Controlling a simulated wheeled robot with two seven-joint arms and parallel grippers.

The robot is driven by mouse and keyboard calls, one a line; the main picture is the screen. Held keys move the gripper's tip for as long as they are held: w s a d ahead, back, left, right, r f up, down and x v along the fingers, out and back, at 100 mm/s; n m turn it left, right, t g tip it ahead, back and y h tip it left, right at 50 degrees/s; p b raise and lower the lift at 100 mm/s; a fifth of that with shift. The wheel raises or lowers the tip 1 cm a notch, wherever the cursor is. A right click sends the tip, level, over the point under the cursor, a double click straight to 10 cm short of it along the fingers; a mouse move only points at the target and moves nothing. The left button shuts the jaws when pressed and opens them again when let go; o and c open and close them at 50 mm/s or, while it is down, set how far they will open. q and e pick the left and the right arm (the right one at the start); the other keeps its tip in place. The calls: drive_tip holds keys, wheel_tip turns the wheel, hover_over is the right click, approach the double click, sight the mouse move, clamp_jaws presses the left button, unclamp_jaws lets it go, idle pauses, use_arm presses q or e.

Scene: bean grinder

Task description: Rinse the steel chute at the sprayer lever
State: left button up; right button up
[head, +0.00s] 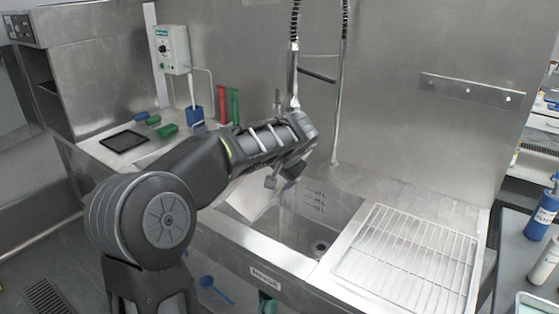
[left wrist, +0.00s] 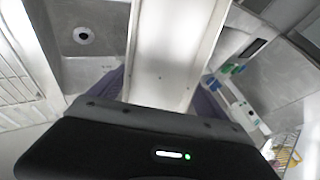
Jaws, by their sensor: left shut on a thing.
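My left gripper (head: 282,180) is over the sink (head: 328,212), in front of the hanging sprayer (head: 294,75). It is shut on the steel chute (head: 250,197), a pale flat-sided piece that hangs tilted down into the left part of the basin. In the left wrist view the chute (left wrist: 172,55) extends away from the gripper (left wrist: 150,100) as a channel with raised edges. My left forearm hides part of the chute and the sink's left side. My right gripper is in neither view.
A wire rack (head: 408,258) covers the right drainboard. Green and red brushes (head: 235,105), a blue cup (head: 196,115) and a black tray (head: 124,141) stand at the left back. A blue bottle (head: 543,212) stands at far right. The basin around the drain (head: 319,246) is clear.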

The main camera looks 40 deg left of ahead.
use_arm(q)
drive_tip(key=s+r, duration=0.4)
drive_tip(key=shift+s+d, duration=0.35)
drive_tip(key=shift+d, duration=0.1)
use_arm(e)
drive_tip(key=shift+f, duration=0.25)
